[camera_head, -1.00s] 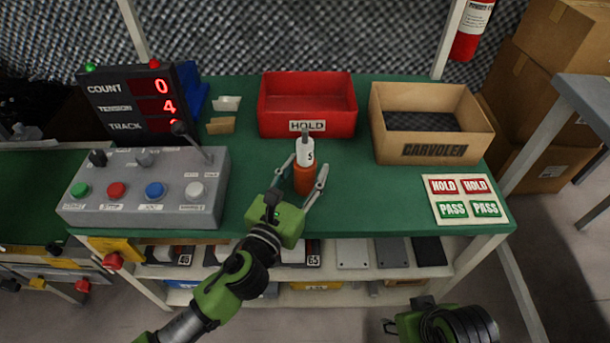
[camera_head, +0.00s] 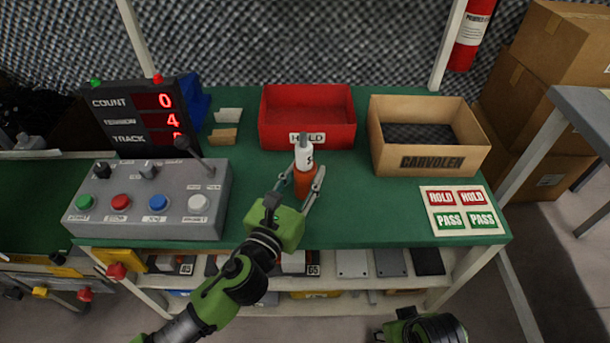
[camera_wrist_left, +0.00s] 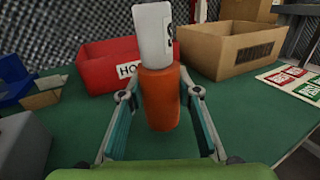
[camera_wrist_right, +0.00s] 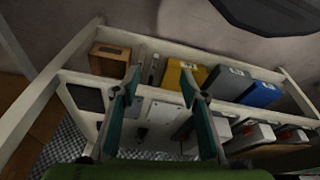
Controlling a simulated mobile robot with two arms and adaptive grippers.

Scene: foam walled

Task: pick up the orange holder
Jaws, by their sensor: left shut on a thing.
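The orange holder (camera_head: 304,182) is an upright cylinder at the middle of the green table, in front of the red HOLD bin. A white numbered cylinder with a grey tip (camera_head: 303,154) stands in its top. My left gripper (camera_head: 306,176) is shut on the orange holder, one finger on each side. In the left wrist view the holder (camera_wrist_left: 160,98) sits between the fingertips (camera_wrist_left: 160,94); I cannot tell whether its base is off the table. My right gripper shows in its wrist view (camera_wrist_right: 164,88) with fingers apart and empty, facing the shelves under the table.
The red bin (camera_head: 308,144) and a cardboard CARVOLEN box (camera_head: 430,164) stand behind. A grey button console (camera_head: 150,200) with a lever is at left, below a count display (camera_head: 135,115). A HOLD/PASS label sheet (camera_head: 461,210) lies at right. Table around the holder is clear.

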